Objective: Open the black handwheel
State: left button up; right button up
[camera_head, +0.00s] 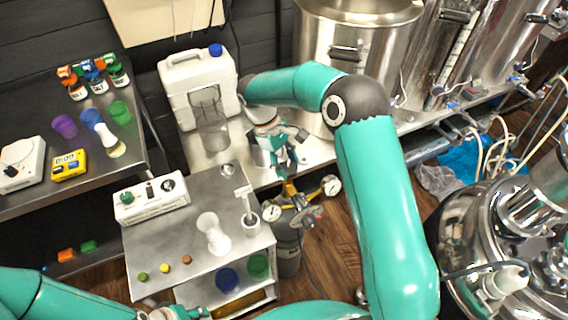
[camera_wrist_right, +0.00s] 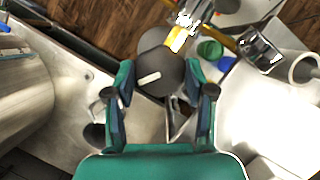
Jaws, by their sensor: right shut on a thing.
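The black handwheel (camera_wrist_right: 158,70) shows in the right wrist view as a dark round knob with a small white mark on its face. It sits on a brass-coloured valve (camera_wrist_right: 180,36). My right gripper (camera_wrist_right: 160,78) has its two teal fingers on either side of the handwheel, shut on it. In the head view my right gripper (camera_head: 283,158) points down above the brass valve body and hides the handwheel. Below is a grey cylinder (camera_head: 288,256) with two round gauges (camera_head: 330,185). My left gripper (camera_head: 176,314) is only partly in view at the bottom edge, its fingers unclear.
A white jerrycan (camera_head: 198,88) and a glass beaker (camera_head: 212,134) stand behind and left of the right gripper. Steel tanks (camera_head: 357,40) stand behind.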

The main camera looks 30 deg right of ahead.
jog(key=shift+w+a, duration=0.1)
jog(key=o, duration=1.2)
jog(key=shift+f, duration=0.1)
jog(key=v, duration=1.2)
